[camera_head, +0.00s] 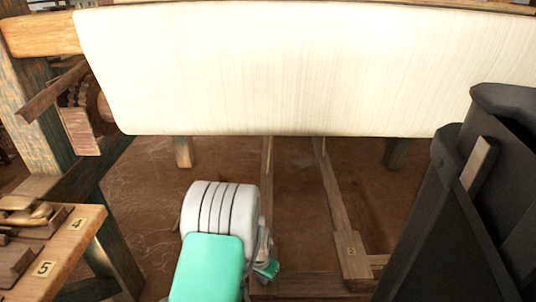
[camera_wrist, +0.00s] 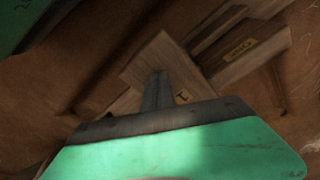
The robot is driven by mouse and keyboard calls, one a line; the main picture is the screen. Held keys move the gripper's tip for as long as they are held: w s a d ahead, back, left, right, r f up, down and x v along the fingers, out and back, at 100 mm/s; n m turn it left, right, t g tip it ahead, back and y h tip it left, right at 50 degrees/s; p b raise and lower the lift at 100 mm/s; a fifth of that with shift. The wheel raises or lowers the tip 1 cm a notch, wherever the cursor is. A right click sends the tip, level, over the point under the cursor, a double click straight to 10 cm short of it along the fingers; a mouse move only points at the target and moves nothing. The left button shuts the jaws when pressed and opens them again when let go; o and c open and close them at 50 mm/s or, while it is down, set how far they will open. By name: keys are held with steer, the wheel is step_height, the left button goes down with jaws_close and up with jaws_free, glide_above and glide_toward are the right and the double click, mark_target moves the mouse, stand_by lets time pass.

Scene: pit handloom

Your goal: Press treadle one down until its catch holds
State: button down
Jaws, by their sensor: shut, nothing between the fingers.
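Treadle one (camera_wrist: 158,52) is a pale wooden bar with a small "1" tag (camera_wrist: 182,97) in the wrist view. My gripper (camera_wrist: 158,76) is shut and empty, its dark fingers pointing at the face of this treadle beside the tag. I cannot tell whether the tips touch the wood. In the head view the far part of treadle one (camera_head: 266,165) shows under the cloth, and my arm and gripper (camera_head: 267,269) cover part of its near end. I cannot make out the catch or whether it holds.
Treadle two (camera_head: 342,205), tagged "2", lies to the right and also shows in the wrist view (camera_wrist: 245,52). White cloth (camera_head: 300,70) spans above. A wooden bench (camera_head: 75,245) with tags 4 and 5 stands at the left. Bare earth floor lies between.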

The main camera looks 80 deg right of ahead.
step_height(320, 180, down, 8)
steer(key=shift+a+f, duration=0.15)
steer(key=shift+f, duration=0.05)
stand_by(0.3)
steer(key=shift+a+r, duration=0.1)
steer(key=shift+r, duration=0.05)
step_height(320, 180, up, 16)
steer(key=p, duration=1.3)
steer(key=shift+d+r, duration=0.15)
steer(key=shift+d, duration=0.05)
steer(key=shift+s, duration=0.1)
